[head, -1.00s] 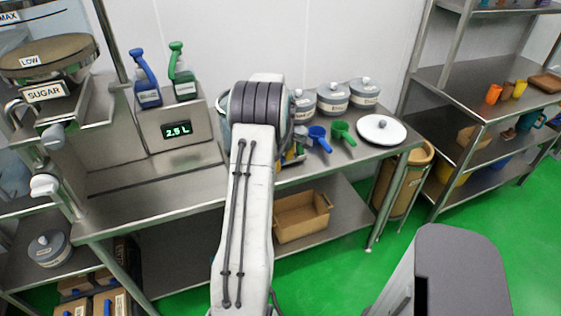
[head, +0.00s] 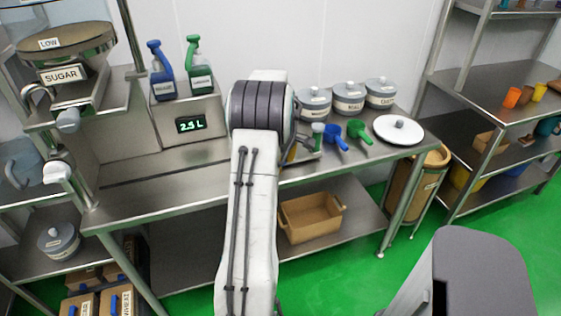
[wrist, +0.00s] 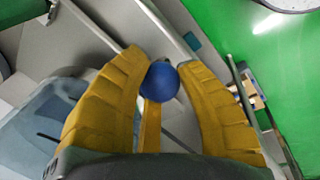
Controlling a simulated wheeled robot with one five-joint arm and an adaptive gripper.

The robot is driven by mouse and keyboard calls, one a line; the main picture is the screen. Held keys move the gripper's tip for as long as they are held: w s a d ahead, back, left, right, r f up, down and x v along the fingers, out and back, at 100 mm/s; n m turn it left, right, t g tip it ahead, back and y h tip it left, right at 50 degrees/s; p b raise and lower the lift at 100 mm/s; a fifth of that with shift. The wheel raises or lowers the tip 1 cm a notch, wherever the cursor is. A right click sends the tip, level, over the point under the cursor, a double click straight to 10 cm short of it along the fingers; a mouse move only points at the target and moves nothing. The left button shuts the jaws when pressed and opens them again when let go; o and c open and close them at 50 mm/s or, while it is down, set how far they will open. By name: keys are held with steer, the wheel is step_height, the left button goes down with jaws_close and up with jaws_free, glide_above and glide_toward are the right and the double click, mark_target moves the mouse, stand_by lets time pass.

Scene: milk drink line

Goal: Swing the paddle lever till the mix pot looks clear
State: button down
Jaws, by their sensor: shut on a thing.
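My gripper (wrist: 160,82) shows in the wrist view with its yellow fingers closed around a round blue knob (wrist: 160,80). The knob looks like the end of the paddle lever, but its shaft is not clearly seen. A blue-grey, partly see-through body (wrist: 32,135) lies left of the fingers; I cannot tell if it is the mix pot. In the head view my own arm hides the gripper and what stands behind it. The pot's contents are not visible.
A box with a display (head: 191,125) carries blue (head: 162,80) and green (head: 198,75) spray bottles. Lidded grey pots (head: 348,98), a blue scoop (head: 336,138), a green scoop (head: 359,131) and a white lid (head: 398,130) lie right. The counter (head: 150,185) is bare left of my arm.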

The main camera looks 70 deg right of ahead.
steer(key=shift+r, duration=0.15)
steer(key=c, duration=1.1)
jaws_free()
step_height(320, 180, up, 12)
steer(key=a, duration=0.2)
steer(key=shift+s, duration=0.3)
steer(key=shift+a, duration=0.1)
